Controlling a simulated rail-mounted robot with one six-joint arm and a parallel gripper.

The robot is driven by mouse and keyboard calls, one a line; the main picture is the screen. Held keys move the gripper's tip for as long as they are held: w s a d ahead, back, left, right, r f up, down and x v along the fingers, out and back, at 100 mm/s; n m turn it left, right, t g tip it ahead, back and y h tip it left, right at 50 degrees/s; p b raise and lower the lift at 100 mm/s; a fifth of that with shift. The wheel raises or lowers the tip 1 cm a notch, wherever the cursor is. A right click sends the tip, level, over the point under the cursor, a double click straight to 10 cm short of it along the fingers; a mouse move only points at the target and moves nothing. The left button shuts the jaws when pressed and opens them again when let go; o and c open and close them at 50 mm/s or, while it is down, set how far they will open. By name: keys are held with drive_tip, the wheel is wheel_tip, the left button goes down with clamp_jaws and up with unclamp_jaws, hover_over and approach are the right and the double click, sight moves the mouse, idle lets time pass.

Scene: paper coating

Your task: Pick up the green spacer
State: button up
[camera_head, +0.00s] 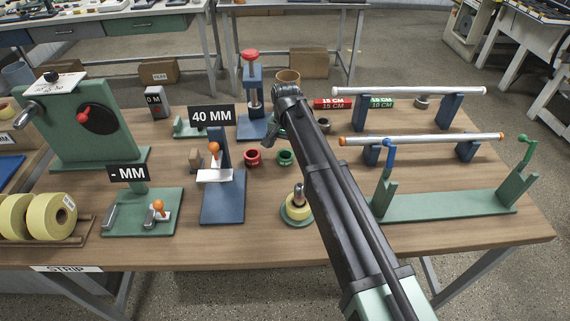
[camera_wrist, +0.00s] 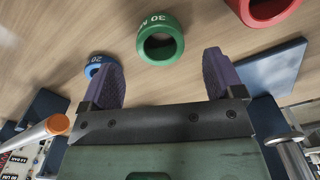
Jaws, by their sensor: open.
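The green spacer (camera_head: 285,157) is a short ring standing on the wooden table, just right of the red spacer (camera_head: 253,157). In the wrist view, the green spacer (camera_wrist: 143,48) is marked 30 and lies ahead of my gripper (camera_wrist: 161,58), between the lines of its two purple fingers. The fingers are spread wide with nothing between them. They look apart from the ring. The red spacer (camera_wrist: 262,12) is at the upper right there, and a blue spacer (camera_wrist: 95,62) marked 20 is partly hidden by the left finger. My arm hides the fingers in the head view.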

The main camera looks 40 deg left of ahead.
sight(285, 155)
wheel_tip(285, 155, down, 6)
drive_tip(key=b, duration=0.5)
drive_tip(key=shift+r, duration=0.5)
drive_tip(key=c, duration=1)
drive_tip(key=shift+c, duration=0.2)
drive_tip(key=shift+r, duration=0.1)
wheel_tip(285, 155, up, 20)
drive_tip(key=p, duration=2)
drive_tip(key=s+d, duration=1.3)
drive_tip(key=d, duration=0.2)
drive_tip(key=shift+s+f, duration=0.35)
drive_tip(key=shift+s, duration=0.05)
drive_tip(key=shift+a, duration=0.1)
